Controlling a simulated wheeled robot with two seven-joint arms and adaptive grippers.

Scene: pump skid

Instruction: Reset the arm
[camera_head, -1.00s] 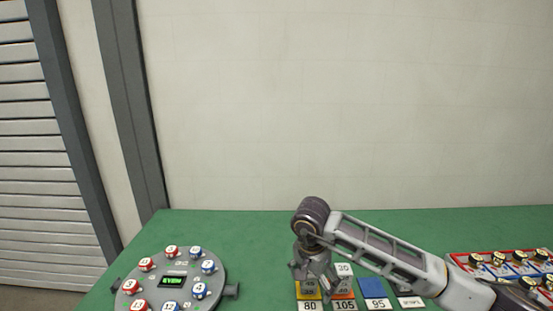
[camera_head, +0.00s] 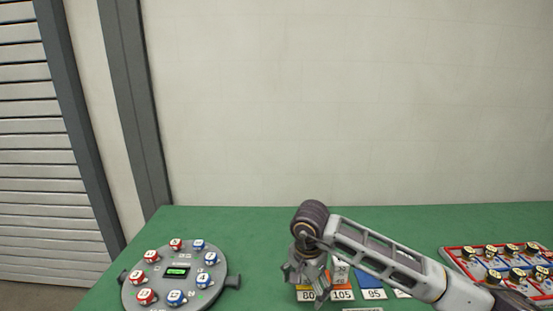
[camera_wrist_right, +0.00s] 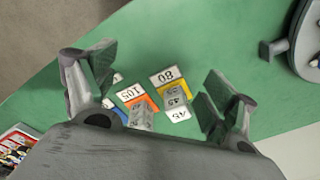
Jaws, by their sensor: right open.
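My right gripper (camera_head: 307,283) hangs from the right arm over the green table, pointing down at the coloured number cards. In the right wrist view my right gripper (camera_wrist_right: 152,98) has its fingers wide apart with nothing between them touching the pads. Below it lie a yellow card marked 80 (camera_wrist_right: 165,76) and an orange card marked 105 (camera_wrist_right: 131,93). Small grey blocks stand there, one marked 45 (camera_wrist_right: 176,95) by the yellow card and another (camera_wrist_right: 142,117) by the orange card. My left gripper is not in view.
A round grey device (camera_head: 211,258) with red and blue numbered knobs and a green display stands at the left. A blue card (camera_head: 369,276) marked 95 lies right of the orange one. A red-edged tray (camera_head: 453,259) holds dark-and-gold pieces at the right. The table's back is clear.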

